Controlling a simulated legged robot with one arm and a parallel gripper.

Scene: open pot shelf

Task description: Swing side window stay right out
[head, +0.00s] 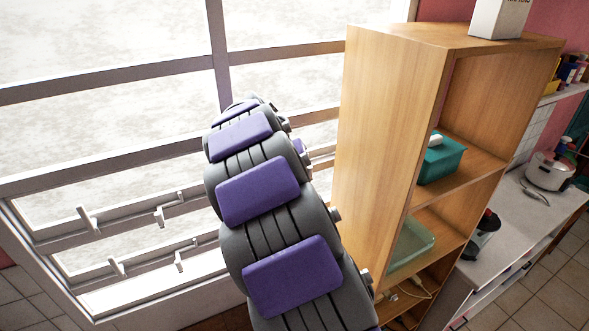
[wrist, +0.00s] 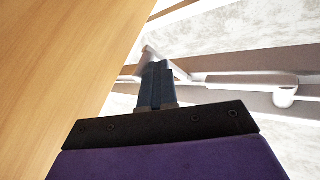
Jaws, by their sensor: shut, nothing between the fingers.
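The window (head: 150,155) with its pale frame fills the left of the head view. In the wrist view, a pale metal bar (wrist: 240,79), which looks like the window stay, runs along the window frame to a rounded knob (wrist: 285,97). A thin angled metal piece (wrist: 178,70) shows at the fingertips. My gripper (wrist: 157,68) is shut and empty; its dark fingertips are at or just in front of this metal. I cannot tell whether they touch. In the head view my arm hides the gripper and the window behind it.
A tall open wooden shelf (head: 385,120) stands right beside my arm; its side panel (wrist: 60,60) fills the left of the wrist view. It holds a teal bin (head: 441,160) and a green tray (head: 412,243). A counter with a rice cooker (head: 548,172) is at right.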

